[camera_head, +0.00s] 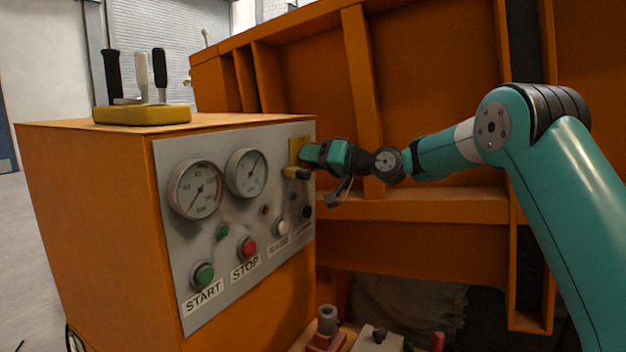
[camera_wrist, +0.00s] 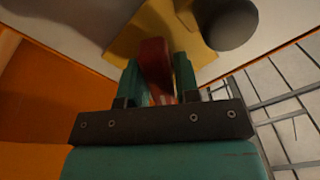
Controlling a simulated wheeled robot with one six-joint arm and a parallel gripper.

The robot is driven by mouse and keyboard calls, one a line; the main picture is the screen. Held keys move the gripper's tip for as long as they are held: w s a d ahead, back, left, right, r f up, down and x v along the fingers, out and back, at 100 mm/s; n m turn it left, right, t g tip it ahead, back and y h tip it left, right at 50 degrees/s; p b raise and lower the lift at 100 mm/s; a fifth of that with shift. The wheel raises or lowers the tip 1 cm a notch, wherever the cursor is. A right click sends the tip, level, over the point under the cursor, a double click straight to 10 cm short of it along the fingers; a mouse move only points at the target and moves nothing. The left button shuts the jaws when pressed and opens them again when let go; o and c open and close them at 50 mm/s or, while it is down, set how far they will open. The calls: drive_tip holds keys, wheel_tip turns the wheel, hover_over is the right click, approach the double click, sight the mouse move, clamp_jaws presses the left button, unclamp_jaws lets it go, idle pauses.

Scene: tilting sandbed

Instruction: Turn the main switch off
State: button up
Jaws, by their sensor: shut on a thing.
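The main switch shows in the wrist view as a red handle (camera_wrist: 153,62) in front of a yellow plate (camera_wrist: 205,45). In the head view the yellow plate (camera_head: 295,147) sits at the upper right of the grey control panel. My gripper (camera_wrist: 158,80) has one teal finger on each side of the red handle and is shut on it. In the head view my gripper (camera_head: 308,154) reaches the plate from the right and hides the handle. The handle's exact angle is hard to tell.
The panel (camera_head: 240,205) holds two gauges, a green START button (camera_head: 203,274), a red STOP button (camera_head: 248,247) and more buttons. Several levers stand on a yellow base (camera_head: 140,114) on the orange cabinet. A dark round part (camera_wrist: 228,22) is close to the plate. The orange sandbed frame (camera_head: 430,205) stands behind my arm.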

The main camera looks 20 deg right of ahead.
drive_tip(key=n+b, duration=0.4)
drive_tip(key=b, duration=0.1)
drive_tip(key=shift+f, duration=0.3)
drive_tip(key=shift+r+n+b, duration=0.2)
drive_tip(key=shift+n+b, duration=1.2)
drive_tip(key=shift+b, duration=0.1)
drive_tip(key=o, duration=0.8)
drive_tip(key=shift+r, duration=0.1)
drive_tip(key=shift+d, duration=0.1)
drive_tip(key=b+v, duration=0.2)
drive_tip(key=v, duration=1.5)
drive_tip(key=shift+s+b, duration=0.2)
drive_tip(key=shift+b, duration=0.1)
